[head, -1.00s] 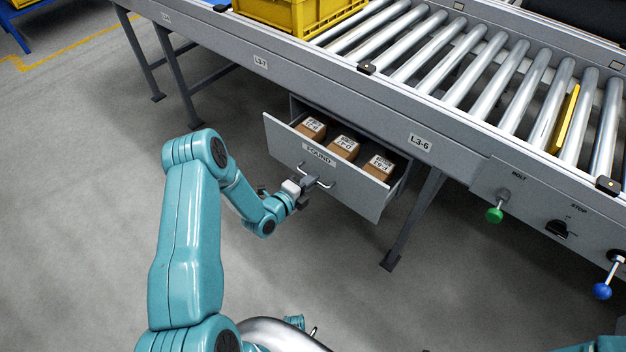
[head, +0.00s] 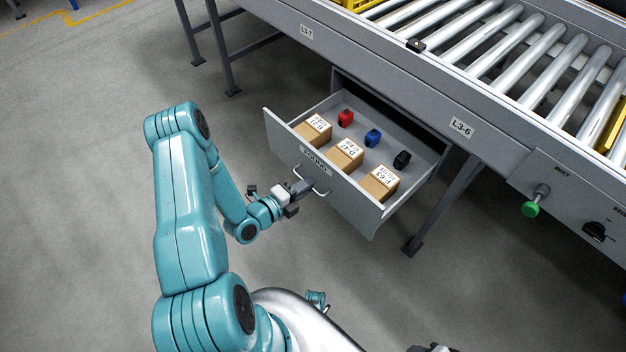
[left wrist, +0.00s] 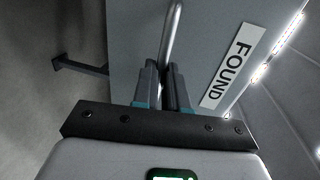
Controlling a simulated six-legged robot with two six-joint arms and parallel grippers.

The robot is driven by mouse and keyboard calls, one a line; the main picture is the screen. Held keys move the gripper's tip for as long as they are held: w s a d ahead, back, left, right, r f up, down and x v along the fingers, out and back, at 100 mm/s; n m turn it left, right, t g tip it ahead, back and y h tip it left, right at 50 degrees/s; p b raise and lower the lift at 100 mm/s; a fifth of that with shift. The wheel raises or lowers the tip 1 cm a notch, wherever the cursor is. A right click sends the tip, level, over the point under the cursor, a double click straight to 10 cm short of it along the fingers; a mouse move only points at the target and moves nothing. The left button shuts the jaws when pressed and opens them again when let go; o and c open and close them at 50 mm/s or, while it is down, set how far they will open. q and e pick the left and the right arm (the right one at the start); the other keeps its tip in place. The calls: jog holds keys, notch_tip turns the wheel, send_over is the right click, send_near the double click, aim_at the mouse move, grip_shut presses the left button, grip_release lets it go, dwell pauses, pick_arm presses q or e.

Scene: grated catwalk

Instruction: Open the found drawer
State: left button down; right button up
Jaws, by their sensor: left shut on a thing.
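The found drawer (head: 352,205) is a grey drawer under the conveyor, pulled well out, with its inside in view. Its front carries a FOUND label (head: 315,161), also plain in the left wrist view (left wrist: 233,67). My left gripper (head: 303,187) is shut on the drawer's metal bar handle (head: 322,187). In the left wrist view its two fingers (left wrist: 165,85) close around the handle bar (left wrist: 172,35). At the bottom edge of the head view, a small part of what looks like my right gripper (head: 432,348) shows; its jaws cannot be made out.
The drawer holds three labelled cardboard boxes (head: 346,155) in front and a red (head: 346,117), a blue (head: 373,137) and a black (head: 402,159) small item behind. A green knob (head: 531,208) hangs at right. A table leg (head: 440,205) stands beside the drawer. Floor left is clear.

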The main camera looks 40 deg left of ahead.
pick_arm(q)
jog(key=shift+s, duration=0.3)
jog(key=c, duration=1.2)
grip_release()
jog(key=p+v, duration=0.1)
jog(key=v, duration=1.5)
jog(key=shift+s+a+p, duration=0.15)
jog(key=shift+p, duration=0.15)
